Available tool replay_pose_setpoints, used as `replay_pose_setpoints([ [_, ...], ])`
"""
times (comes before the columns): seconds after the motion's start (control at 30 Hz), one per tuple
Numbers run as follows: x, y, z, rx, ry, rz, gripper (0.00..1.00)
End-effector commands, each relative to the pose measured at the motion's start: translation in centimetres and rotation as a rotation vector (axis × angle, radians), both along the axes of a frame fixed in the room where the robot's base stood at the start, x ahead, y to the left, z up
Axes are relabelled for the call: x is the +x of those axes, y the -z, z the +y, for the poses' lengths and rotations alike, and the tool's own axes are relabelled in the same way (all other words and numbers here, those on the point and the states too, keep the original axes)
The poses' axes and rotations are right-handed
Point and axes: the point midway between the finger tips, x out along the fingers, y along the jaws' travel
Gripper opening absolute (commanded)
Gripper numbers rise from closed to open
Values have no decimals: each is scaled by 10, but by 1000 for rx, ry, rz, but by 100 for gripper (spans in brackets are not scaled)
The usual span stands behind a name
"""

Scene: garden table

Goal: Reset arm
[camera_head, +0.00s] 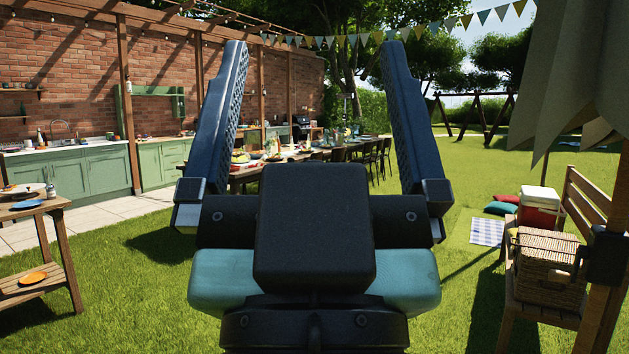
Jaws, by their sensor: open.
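My gripper (311,112) fills the middle of the head view, pointing up and away from me. Its two dark blue, ridged fingers stand wide apart, with nothing between them. Its black housing and teal base show below the fingers. It is over the lawn, in line of sight with the long dining table, and I see it touching nothing.
A long table (243,175) with food and chairs stands behind my gripper. A wooden side table (62,204) with an orange plate (33,278) on its shelf is at left. A bench (585,204) with a wicker basket (546,262) and red cooler (537,215) is at right. Grass (130,285) between is open.

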Motion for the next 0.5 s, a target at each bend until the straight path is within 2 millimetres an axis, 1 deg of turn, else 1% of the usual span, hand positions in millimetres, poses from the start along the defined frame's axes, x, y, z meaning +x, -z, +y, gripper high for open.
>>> replay_pose_setpoints([
  [0.03,0,-20,0,-1,1,0,100],
  [0.17,0,-57,0,-1,1,1,100],
  [0.4,0,-134,0,-1,0,1,100],
  [0.5,0,-158,0,-1,0,1,100],
])
